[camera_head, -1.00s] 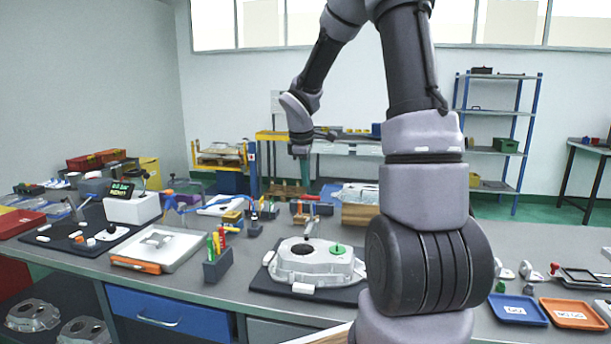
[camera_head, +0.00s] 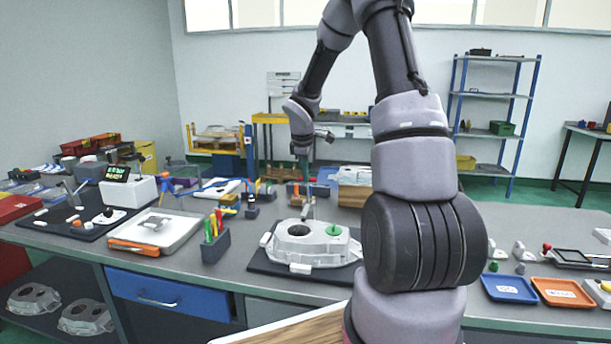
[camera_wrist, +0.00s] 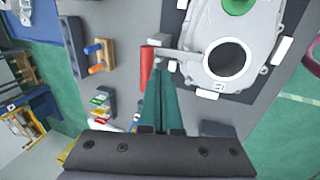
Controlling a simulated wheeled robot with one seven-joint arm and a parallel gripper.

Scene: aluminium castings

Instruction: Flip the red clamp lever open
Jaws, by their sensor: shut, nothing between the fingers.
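The red clamp lever (camera_wrist: 146,66) shows in the wrist view as a red grip joined to a metal clamp arm (camera_wrist: 185,54), which reaches right toward the casting. In the head view the casting (camera_head: 318,252) lies on a dark mat at the middle of the bench. My gripper (camera_wrist: 159,84) is shut and empty, its green fingers just beside and below the red lever; I cannot tell whether they touch. In the head view my gripper (camera_head: 303,178) is above and behind the casting.
A cup of coloured tools (camera_head: 215,247) and a white tray (camera_head: 163,227) stand left of the casting. A blue tray (camera_head: 508,290) and an orange tray (camera_head: 562,293) lie right, beyond my arm. Screwdriver-like handles (camera_wrist: 96,58) lie left of the lever.

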